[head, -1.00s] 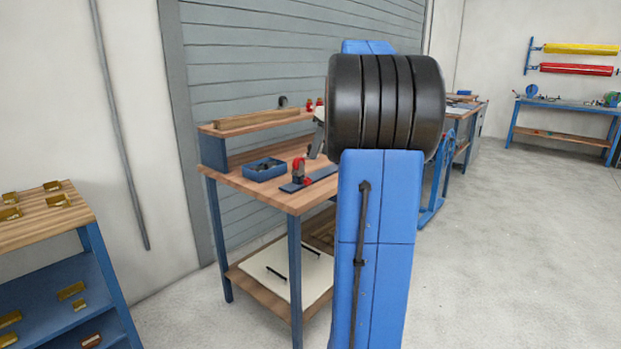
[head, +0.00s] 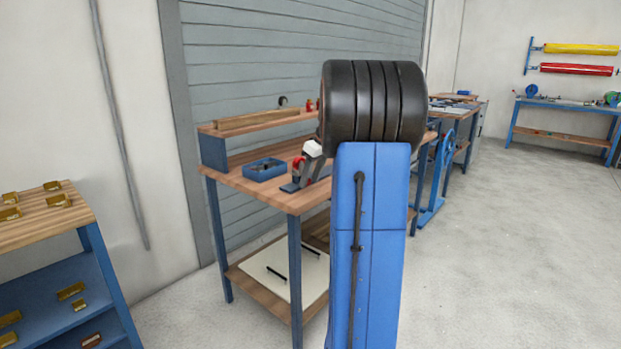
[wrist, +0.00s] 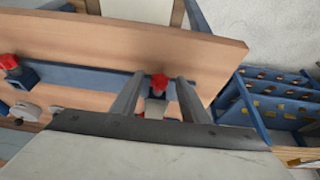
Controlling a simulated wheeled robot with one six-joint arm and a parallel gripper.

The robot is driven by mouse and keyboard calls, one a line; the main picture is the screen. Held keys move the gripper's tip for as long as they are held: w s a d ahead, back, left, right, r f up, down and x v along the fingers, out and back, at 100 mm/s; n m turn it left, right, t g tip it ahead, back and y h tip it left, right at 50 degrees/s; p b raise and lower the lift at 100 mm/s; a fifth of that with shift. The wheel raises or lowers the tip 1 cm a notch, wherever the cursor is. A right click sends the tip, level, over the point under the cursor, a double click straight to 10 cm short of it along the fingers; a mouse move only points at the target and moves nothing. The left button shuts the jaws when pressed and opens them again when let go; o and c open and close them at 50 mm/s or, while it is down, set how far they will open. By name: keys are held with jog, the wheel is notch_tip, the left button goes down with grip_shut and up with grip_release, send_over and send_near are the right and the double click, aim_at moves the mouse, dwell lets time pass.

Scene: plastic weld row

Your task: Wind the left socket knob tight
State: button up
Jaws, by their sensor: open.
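A red knob (head: 298,163) stands near the left end of a dark blue bar (head: 289,188) on the workbench. In the wrist view the red knob (wrist: 158,82) sits between the two fingers of my gripper (wrist: 160,88), on a small pale and dark mount. A second red knob (wrist: 10,62) is on a dark block farther along the bar (wrist: 85,78), at the wrist view's left. My gripper (head: 309,167) is open, with a finger on each side of the first knob. Whether the fingers touch it cannot be told. My arm hides the bar's right part in the head view.
A blue bin (head: 264,170) stands left of the bar on the bench top (head: 235,182). A raised shelf (head: 255,124) runs along the back. A shelf unit (head: 50,240) with brass-coloured parts is at the left. Open floor (head: 500,260) lies to the right.

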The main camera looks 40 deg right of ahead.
grip_shut()
jog(key=shift+d+y, duration=0.1)
jog(key=shift+y, duration=0.2)
jog(key=shift+d+m+y, duration=0.3)
jog(key=shift+m+y, duration=0.1)
jog(key=shift+y, duration=0.8)
jog(key=shift+d+f+m+y, duration=0.1)
jog(key=shift+d+m+y, duration=0.1)
jog(key=shift+y, duration=0.8)
jog(key=shift+d+f+m+y, duration=0.1)
jog(key=shift+m+y, duration=0.1)
jog(key=shift+y, duration=0.8)
grip_release()
